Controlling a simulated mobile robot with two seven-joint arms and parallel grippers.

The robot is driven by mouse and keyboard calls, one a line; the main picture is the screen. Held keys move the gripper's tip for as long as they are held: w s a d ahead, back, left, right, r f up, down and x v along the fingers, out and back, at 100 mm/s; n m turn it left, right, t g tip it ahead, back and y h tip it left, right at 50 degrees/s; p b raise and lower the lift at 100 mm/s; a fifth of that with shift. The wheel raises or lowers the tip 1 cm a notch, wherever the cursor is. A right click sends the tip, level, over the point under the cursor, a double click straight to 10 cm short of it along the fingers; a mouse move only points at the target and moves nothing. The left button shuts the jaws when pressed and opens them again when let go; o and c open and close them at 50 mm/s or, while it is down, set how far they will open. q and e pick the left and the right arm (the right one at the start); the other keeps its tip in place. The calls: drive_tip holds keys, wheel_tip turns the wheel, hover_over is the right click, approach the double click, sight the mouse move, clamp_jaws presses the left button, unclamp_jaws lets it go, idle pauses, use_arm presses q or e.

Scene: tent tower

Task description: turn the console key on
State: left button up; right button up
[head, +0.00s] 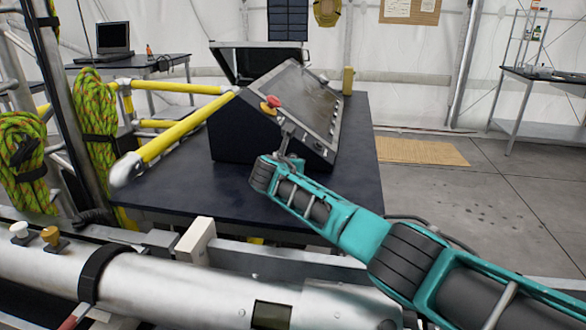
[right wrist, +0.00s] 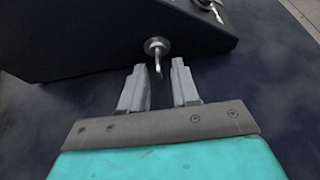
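The black console (head: 240,125) with a slanted panel stands on a dark table. In the right wrist view its dark side (right wrist: 90,35) carries a round silver lock with a key (right wrist: 157,52) sticking out toward me. My right gripper (head: 287,143) reaches the console's near side from the right in the head view. In the right wrist view its two grey fingers (right wrist: 158,75) are apart, with a gap between them. The key's end is near the fingertips, roughly in line with the gap; I see no contact. The key cannot be made out in the head view. My left gripper is not in view.
A red knob (head: 270,103) sits on the console's left edge. Yellow rails (head: 180,135) stand left of it. A big silver tube (head: 180,285) crosses the foreground. The dark table top (head: 358,150) is bare right of the console. Green ropes (head: 95,130) hang at left.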

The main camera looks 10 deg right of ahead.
drive_tip(key=shift+r, duration=0.1)
drive_tip(key=shift+c, duration=0.3)
clamp_jaws()
